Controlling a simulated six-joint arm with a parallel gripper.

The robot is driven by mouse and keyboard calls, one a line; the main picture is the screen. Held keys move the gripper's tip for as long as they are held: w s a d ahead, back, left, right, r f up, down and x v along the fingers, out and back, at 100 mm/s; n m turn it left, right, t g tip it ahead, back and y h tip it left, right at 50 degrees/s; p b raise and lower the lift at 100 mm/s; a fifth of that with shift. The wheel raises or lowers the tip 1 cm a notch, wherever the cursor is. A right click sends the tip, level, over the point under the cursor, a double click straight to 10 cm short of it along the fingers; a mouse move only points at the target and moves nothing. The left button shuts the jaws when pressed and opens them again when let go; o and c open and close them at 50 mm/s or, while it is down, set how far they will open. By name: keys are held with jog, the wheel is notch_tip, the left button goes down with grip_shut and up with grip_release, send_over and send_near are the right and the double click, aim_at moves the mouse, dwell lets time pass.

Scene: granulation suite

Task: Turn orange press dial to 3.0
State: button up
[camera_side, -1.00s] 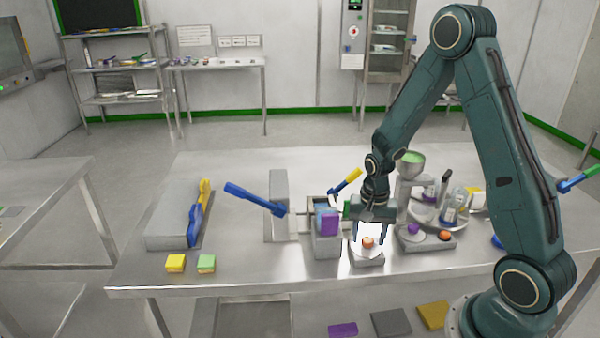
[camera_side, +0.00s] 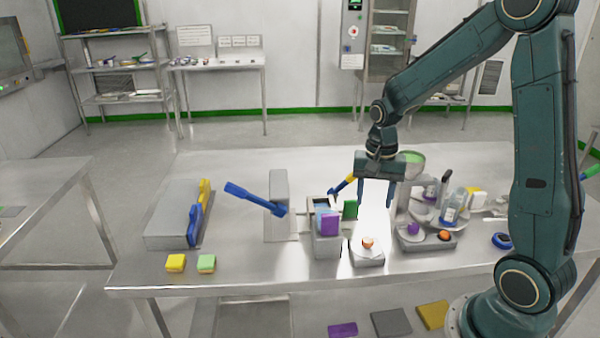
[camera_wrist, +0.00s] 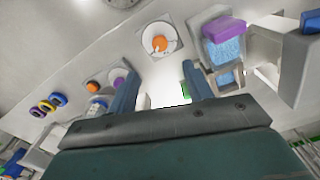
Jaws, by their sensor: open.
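An orange dial (camera_side: 367,243) sits on a white round face on a small grey block (camera_side: 368,259), near the front of the steel table. It also shows in the wrist view, where the orange knob (camera_wrist: 159,44) stands off-centre on its white disc (camera_wrist: 152,33). Its marks and reading are too small to make out. My gripper (camera_side: 375,203) is open and empty, above and behind the dial, apart from it. In the wrist view my two fingers (camera_wrist: 160,78) stand apart with bare tabletop between them.
A grey unit with a purple block (camera_side: 329,224) stands just left of the dial. A base with a purple knob (camera_side: 414,229) and another orange knob (camera_side: 443,235) stands right. A blue-handled lever (camera_side: 255,198) is further left. The table's front is mostly clear.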

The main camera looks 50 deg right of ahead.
jog(key=shift+r, duration=0.95)
jog(key=s+a+r+n+t, duration=0.5)
jog(key=s+a+r+n, duration=0.7)
jog(key=s+r, duration=0.1)
jog(key=shift+s+a+t, duration=0.3)
jog(key=shift+s+a, duration=0.05)
jog(key=shift+s, duration=0.55)
